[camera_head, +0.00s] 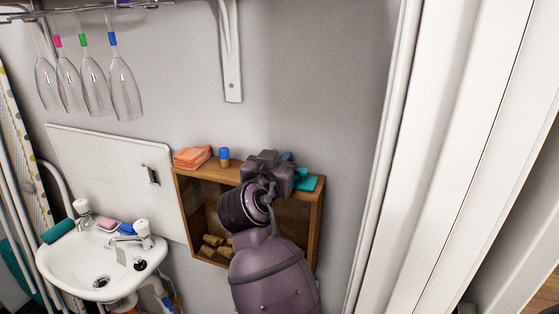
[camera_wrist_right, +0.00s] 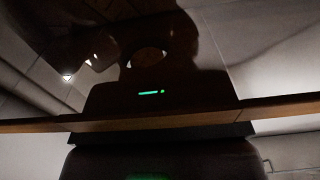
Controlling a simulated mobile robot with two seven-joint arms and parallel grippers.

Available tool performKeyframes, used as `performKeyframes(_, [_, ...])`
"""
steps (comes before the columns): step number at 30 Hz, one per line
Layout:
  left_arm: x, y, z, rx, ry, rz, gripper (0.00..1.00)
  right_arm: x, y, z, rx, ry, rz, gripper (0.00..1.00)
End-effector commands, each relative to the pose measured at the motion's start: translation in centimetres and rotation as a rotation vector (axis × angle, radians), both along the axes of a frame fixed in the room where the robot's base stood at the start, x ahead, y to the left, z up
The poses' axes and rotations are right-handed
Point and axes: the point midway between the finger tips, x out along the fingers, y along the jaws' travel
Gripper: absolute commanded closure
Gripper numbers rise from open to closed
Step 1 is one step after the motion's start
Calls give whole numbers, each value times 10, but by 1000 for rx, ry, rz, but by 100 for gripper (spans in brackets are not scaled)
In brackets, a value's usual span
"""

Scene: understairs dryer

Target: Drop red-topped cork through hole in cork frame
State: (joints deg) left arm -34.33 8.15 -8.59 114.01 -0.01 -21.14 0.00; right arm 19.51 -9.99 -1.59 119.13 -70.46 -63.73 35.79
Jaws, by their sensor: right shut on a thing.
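The cork frame (camera_head: 320,215) is a wooden box with a clear front on the wall. Several plain corks (camera_head: 212,241) lie inside at its lower left. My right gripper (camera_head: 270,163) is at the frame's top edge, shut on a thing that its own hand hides. No red-topped cork can be made out. In the right wrist view the frame's wooden edge (camera_wrist_right: 30,126) runs across behind the dark gripper (camera_wrist_right: 160,133). A pale oval in the dark panel above may be the hole or a reflection; I cannot tell. My left gripper is not in view.
A blue-topped cork (camera_head: 224,157), a folded orange cloth (camera_head: 192,157) and a teal cloth (camera_head: 308,182) rest on the frame's top. A sink (camera_head: 75,262) is at lower left. Glasses (camera_head: 92,82) hang at upper left. A white door frame (camera_head: 400,150) stands to the right.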

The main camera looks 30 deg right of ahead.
Motion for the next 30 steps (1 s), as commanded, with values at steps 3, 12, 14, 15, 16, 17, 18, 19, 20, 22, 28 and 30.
performKeyframes(3, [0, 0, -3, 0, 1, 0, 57, 0, 0, -2, 1, 1, 0, 86])
performKeyframes(12, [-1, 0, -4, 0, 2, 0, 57, 0, 0, -5, 2, 3, -1, 86])
performKeyframes(14, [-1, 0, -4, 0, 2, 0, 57, 0, 0, -5, 2, 3, -1, 77])
performKeyframes(15, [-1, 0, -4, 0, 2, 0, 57, 0, 0, -5, 2, 3, -1, 71])
performKeyframes(16, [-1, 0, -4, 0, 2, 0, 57, 0, 0, -5, 3, 4, -1, 66])
performKeyframes(17, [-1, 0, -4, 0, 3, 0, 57, 0, 0, -5, 3, 4, -1, 62])
performKeyframes(18, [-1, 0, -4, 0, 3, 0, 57, 0, 0, -6, 3, 4, -1, 56])
performKeyframes(19, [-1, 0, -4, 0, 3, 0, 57, 0, 0, -6, 4, 5, -1, 51])
performKeyframes(20, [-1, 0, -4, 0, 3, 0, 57, 0, 0, -6, 4, 5, -1, 49])
performKeyframes(22, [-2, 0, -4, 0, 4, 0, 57, 0, 0, -6, 5, 5, -1, 49])
performKeyframes(28, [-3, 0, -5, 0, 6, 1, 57, 0, 0, -7, 5, 7, -1, 49])
performKeyframes(30, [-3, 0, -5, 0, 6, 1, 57, 0, -1, -7, 5, 7, -1, 49])
